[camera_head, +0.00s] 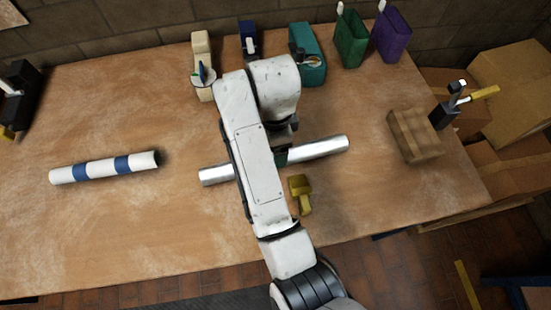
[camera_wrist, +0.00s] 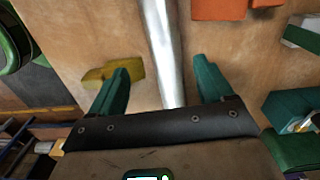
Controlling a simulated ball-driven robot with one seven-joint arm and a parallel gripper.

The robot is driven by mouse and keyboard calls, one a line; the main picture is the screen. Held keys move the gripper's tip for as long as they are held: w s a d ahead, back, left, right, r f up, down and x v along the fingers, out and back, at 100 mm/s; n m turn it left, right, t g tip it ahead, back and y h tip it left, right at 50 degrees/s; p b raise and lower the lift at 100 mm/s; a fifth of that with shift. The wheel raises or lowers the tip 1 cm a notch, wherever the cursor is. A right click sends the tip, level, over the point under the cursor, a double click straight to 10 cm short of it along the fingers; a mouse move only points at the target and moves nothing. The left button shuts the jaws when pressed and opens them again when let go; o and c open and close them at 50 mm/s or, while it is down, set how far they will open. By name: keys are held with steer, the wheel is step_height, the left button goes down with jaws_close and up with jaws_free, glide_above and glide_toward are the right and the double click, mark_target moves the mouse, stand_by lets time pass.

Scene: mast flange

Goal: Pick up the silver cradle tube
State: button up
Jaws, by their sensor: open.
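The silver tube (camera_head: 320,149) lies on the wooden table in the head view, slanting slightly up to the right. My arm crosses over it and hides its middle part. In the wrist view the silver tube (camera_wrist: 161,40) runs from the top edge down between the two green fingers. My gripper (camera_wrist: 161,65) is open, with one finger on each side of the tube and visible space beside both fingers. I cannot tell how high the fingers are above the tube. In the head view only a bit of green finger shows beside my arm.
A yellow object (camera_head: 301,192) lies just below the tube, and it also shows in the wrist view (camera_wrist: 100,75). A white and blue banded tube (camera_head: 105,168) lies at left. A wooden block (camera_head: 415,135) stands at right. Several bottles and boxes line the back, including a teal container (camera_head: 310,60).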

step_height(320, 180, down, 4)
steer(key=shift+r+p, duration=0.25)
steer(key=shift+p, duration=0.1)
steer(key=shift+w+f+p, duration=0.2)
steer(key=shift+f, duration=1.1)
steer(key=shift+w+f+p, duration=0.15)
steer(key=shift+w+f, duration=0.05)
steer(key=shift+f, duration=1.05)
steer(key=c, duration=1.4)
steer(key=shift+r, duration=0.15)
